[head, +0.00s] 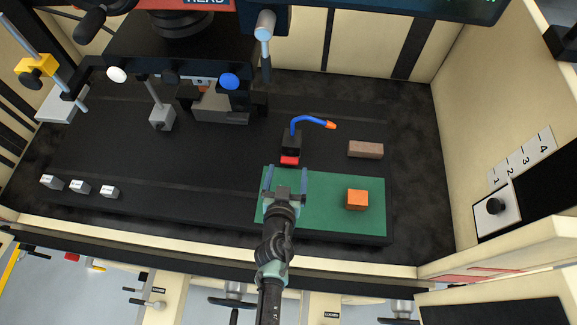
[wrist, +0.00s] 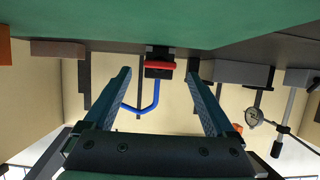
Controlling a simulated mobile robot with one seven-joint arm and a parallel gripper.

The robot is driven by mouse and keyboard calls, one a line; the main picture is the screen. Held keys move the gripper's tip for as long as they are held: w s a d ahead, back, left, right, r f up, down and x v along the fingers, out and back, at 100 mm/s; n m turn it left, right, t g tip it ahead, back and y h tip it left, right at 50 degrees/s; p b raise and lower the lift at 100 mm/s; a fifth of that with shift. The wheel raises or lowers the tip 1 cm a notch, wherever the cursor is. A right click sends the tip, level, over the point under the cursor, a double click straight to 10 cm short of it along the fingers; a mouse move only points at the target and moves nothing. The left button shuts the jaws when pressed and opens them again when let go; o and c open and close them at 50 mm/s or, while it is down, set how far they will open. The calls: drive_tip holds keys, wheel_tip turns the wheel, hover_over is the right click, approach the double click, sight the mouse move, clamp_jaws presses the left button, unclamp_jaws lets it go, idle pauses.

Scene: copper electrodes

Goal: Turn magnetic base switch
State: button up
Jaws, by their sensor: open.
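The magnetic base is a small black block (head: 291,142) with a red switch (head: 289,160) on its near face and a blue hose (head: 309,119) ending in an orange nozzle (head: 331,125). It stands just beyond the green mat. My gripper (head: 286,172) is open and empty over the mat, its two fingers pointing at the red switch, short of it. In the wrist view, which is upside down, the red switch (wrist: 160,66) appears between the fingers, farther off. Contact with the fingers is not visible.
An orange block (head: 357,200) sits on the green mat (head: 330,221), right of my gripper. A brown block (head: 366,149) lies right of the base. Several small metal blocks (head: 79,188) are at left. A grey stand (head: 161,119) and machine are behind left.

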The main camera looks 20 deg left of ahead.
sight(289, 163)
drive_tip(key=shift+b+x, duration=0.35)
drive_tip(key=shift+x, duration=1.15)
drive_tip(key=c, duration=1.4)
